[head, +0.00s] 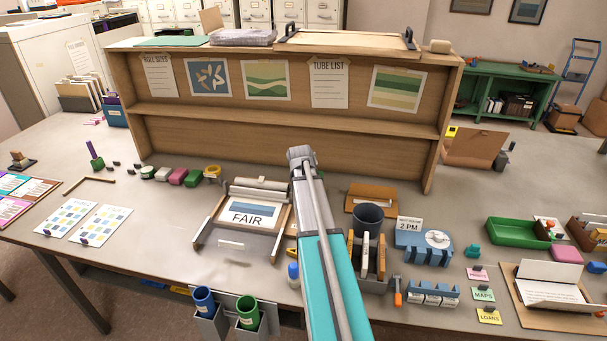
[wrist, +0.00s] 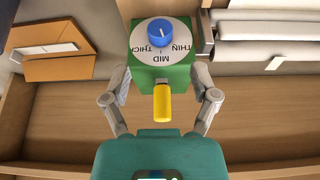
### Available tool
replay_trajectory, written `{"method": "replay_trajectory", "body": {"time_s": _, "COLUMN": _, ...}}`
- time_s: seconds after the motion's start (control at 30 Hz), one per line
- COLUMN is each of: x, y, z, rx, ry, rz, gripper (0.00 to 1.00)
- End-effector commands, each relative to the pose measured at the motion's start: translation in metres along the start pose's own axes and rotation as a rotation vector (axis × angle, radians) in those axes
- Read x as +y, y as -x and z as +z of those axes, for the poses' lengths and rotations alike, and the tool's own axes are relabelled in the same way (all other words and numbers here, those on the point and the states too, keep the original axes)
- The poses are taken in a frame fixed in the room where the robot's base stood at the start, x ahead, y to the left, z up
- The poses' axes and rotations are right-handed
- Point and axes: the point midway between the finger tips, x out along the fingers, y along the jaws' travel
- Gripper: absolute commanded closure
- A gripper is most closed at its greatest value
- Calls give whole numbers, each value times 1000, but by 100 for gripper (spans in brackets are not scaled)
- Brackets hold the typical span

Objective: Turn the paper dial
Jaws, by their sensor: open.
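In the wrist view a green block (wrist: 150,75) carries a white round dial plate (wrist: 160,58) marked THICK, MID and THIN. A blue knob (wrist: 161,32) with a thin pale line sits on the plate. A yellow peg-like piece (wrist: 162,103) sticks out of the block's near face. My gripper (wrist: 162,84) is open, with one finger on each side of the green block; I cannot tell whether they touch it. In the head view my arm reaches towards the wooden shelf, and I cannot make out the green block or its dial there; the arm covers that area.
The wooden shelf unit (head: 290,117) stands behind my arm. A FAIR sign frame (head: 240,213) is left of the arm. A dark cup (head: 367,218), a 2 PM stand (head: 420,243) and a green tray (head: 515,235) are to the right. An orange folder (wrist: 50,52) shows in the wrist view.

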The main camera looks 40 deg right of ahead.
Motion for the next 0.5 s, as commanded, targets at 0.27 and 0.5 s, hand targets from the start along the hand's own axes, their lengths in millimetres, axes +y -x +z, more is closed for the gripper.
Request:
{"method": "replay_trajectory", "body": {"time_s": 0.27, "x": 0, "y": 30, "z": -1, "rx": 0, "ry": 0, "rz": 0, "gripper": 23}}
{"method": "replay_trajectory", "body": {"time_s": 0.5, "x": 0, "y": 48, "z": -1, "rx": 0, "ry": 0, "rz": 0, "gripper": 23}}
